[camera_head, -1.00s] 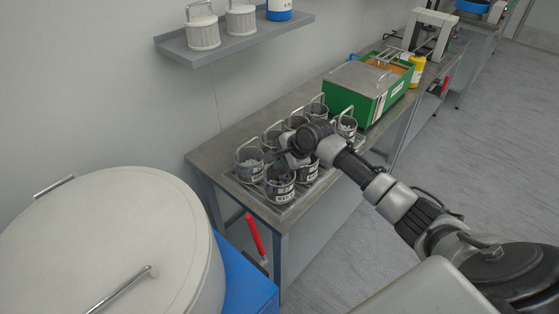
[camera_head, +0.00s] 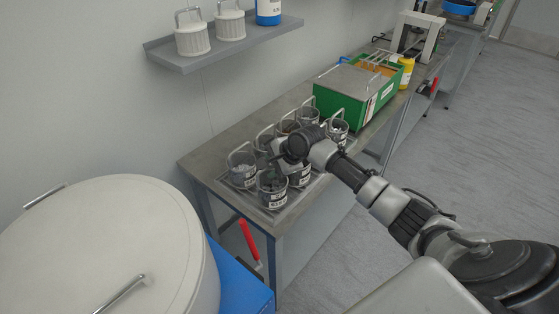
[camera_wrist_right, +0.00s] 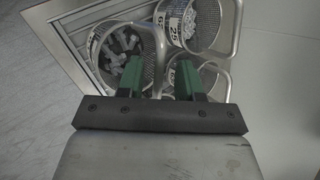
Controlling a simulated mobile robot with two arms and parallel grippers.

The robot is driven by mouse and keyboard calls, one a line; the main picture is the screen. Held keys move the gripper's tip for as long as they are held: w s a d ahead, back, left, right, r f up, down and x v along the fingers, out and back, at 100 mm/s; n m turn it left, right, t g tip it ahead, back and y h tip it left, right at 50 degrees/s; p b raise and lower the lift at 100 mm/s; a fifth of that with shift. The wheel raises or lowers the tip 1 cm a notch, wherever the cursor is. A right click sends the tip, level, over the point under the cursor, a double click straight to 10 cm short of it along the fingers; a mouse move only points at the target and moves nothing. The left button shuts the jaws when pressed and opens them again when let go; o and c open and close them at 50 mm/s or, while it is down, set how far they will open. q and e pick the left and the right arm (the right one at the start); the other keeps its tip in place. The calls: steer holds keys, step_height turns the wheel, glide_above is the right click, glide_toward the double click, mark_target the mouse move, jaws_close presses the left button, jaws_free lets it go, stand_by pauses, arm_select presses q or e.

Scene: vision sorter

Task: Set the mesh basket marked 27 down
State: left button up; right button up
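Several mesh baskets stand close together in a tray (camera_head: 277,222) at the near end of the bench. The front basket (camera_head: 271,187) holds dark parts and has a white label I cannot read in the head view. I cannot tell which basket is marked 27. My right gripper (camera_head: 279,163) is low over the front baskets, its fingertips partly hidden. In the right wrist view its two green fingers (camera_wrist_right: 160,80) are apart, with a wire handle showing between them. A basket of bolts (camera_wrist_right: 122,52) is beside the left finger. A basket labelled 25 (camera_wrist_right: 176,22) stands beyond. My left gripper is not in view.
A green crate (camera_head: 352,108) with a metal lid stands farther along the bench (camera_head: 222,150). A yellow bottle (camera_head: 406,72) is beside it. A wall shelf (camera_head: 215,52) holds white containers and a blue one. A large white drum (camera_head: 110,250) is at the near left.

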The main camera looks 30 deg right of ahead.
steer(key=v, duration=1.1)
steer(key=shift+d+r+b, duration=0.15)
steer(key=shift+r+b, duration=0.15)
steer(key=shift+b, duration=0.15)
steer(key=shift+s, duration=0.15)
